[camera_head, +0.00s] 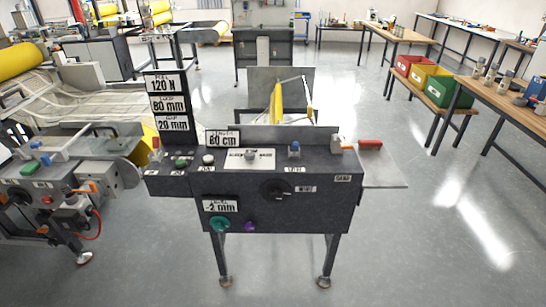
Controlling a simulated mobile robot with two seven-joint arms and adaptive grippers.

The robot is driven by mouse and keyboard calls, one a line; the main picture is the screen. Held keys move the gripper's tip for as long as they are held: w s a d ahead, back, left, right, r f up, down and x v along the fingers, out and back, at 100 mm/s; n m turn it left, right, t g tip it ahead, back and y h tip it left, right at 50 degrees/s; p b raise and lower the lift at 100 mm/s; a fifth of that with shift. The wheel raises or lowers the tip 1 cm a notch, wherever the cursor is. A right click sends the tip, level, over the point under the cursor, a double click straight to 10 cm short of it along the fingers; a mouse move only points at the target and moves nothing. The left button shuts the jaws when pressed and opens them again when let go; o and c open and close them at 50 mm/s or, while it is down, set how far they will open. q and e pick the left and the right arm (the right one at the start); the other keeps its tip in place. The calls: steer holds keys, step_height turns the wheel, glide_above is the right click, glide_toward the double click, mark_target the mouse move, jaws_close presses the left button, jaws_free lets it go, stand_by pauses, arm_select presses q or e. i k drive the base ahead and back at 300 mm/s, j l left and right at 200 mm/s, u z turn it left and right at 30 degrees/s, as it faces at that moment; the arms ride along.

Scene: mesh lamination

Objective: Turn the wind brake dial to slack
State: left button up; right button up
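A dark control console (330,210) stands in front of me. On its top, a small grey knob (250,155) sits on a white plate (232,164) with print that seems to include the word slack. Its pointer direction is too small to tell. On the front face is a larger black dial (275,189) with a small label (306,189) on its right, too blurred to read surely. I cannot tell for certain which one is the wind brake dial. Neither of my grippers is in view.
The console also carries a green button (180,162), a white button (208,159), a blue switch (295,149), a red-handled lever (370,145), a teal knob (219,224) and a purple knob (250,226). Display signs (167,103) rise at its left. Open floor lies right.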

mark_target(250, 156)
steer(key=j+z, duration=0.15)
steer(key=z, duration=0.7)
steer(key=j+z, duration=0.35)
steer(key=j, duration=0.2)
steer(key=j+z, duration=0.35)
steer(key=j, duration=0.2)
